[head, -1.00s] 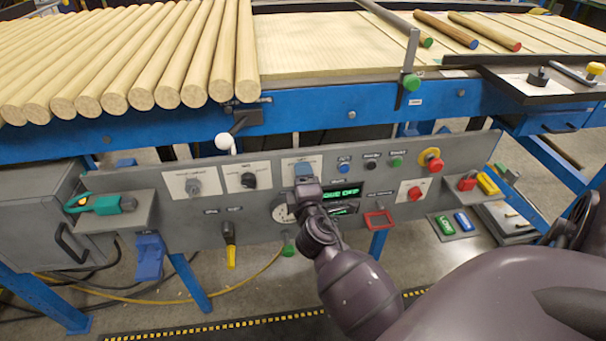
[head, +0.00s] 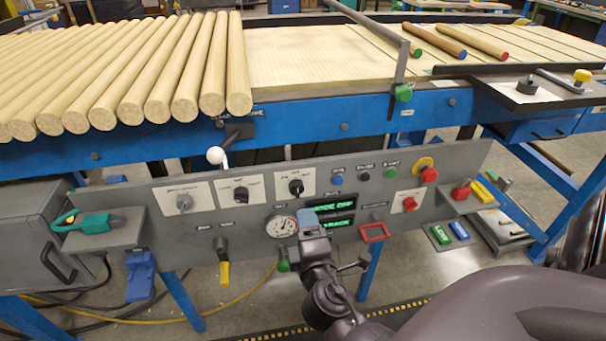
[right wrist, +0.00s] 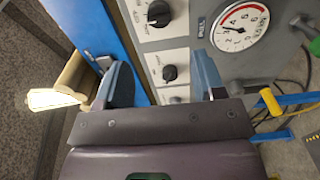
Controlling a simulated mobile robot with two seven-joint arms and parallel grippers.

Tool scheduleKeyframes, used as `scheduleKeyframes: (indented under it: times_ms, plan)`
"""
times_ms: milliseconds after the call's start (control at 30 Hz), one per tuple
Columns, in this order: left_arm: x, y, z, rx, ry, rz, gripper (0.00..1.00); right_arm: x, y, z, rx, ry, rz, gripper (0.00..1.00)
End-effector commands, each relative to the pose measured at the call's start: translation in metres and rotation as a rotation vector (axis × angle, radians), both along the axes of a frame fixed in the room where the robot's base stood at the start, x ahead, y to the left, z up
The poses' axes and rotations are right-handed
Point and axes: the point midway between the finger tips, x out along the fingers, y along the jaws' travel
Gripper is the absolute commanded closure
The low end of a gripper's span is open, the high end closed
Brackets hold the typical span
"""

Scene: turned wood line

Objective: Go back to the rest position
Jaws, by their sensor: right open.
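My right gripper (head: 308,218) is in front of the grey control panel (head: 140,203), below a black selector knob (head: 295,187) and beside the round gauge (head: 282,226). In the right wrist view the blue fingers of the right gripper (right wrist: 162,78) are apart with nothing between them. Beyond them a black knob (right wrist: 169,73) shows on its white plate, and the gauge (right wrist: 240,28) is at upper right. My left gripper is in neither view now.
Above the panel, a blue-framed line carries pale wooden rods (head: 185,85) and several coloured-end rods (head: 435,41). A white-balled lever (head: 216,155), a red frame (head: 373,232) and a red button (head: 429,174) project from the panel. The floor in front has free room.

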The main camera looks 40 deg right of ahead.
Motion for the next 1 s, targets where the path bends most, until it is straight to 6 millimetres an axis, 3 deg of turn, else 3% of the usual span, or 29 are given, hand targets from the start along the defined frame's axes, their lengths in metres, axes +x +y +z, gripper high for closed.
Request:
scheduleKeyframes:
  times_ms: [667,833,1000]
  plan:
    - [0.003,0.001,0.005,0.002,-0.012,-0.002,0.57,-0.003,0.000,0.002,0.021,-0.006,0.006,0.37]
    - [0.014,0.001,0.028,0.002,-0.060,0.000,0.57,-0.019,0.001,0.004,0.185,-0.029,0.050,0.37]
    - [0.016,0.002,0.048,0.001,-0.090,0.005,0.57,-0.049,0.006,-0.003,0.465,-0.040,0.102,0.37]
